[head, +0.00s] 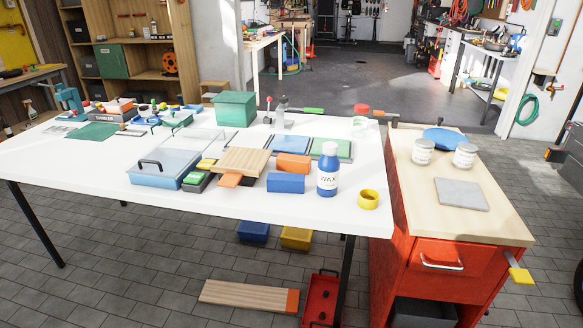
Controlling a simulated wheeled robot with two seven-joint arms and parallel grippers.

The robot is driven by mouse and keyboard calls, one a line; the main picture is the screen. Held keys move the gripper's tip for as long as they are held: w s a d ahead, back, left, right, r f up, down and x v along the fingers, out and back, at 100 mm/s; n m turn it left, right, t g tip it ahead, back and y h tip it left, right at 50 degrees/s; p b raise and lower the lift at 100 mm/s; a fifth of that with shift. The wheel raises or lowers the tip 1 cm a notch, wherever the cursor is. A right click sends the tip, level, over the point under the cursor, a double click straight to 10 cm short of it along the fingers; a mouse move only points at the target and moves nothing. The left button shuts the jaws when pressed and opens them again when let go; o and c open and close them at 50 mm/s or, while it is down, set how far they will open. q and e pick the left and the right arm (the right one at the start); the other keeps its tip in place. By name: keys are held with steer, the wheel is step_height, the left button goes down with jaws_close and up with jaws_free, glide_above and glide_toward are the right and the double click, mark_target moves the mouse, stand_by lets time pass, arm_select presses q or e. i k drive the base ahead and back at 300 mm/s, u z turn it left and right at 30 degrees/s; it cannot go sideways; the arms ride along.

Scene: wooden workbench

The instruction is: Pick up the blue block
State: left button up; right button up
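A blue block (286,183) lies on the white table (100,180) near its front edge. An orange block (294,163) sits just behind it. A blue bottle (328,172) with a white label stands upright to its right. A light wooden board (240,161) lies to its left, with an orange piece (230,180) under its front edge. Neither of my grippers shows in the head view.
A yellow ring (368,200) is at the table's front right. A clear blue-tinted box (164,169) with a black handle stands left. Blue and green trays (290,145) lie behind. A red cabinet (425,240) with a wooden top adjoins the right side.

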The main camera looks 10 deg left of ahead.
mark_target(276, 182)
steer(key=u, duration=0.55)
steer(key=k, duration=0.65)
steer(key=u, duration=1.05)
steer(key=i, duration=1.9)
steer(key=z, duration=0.7)
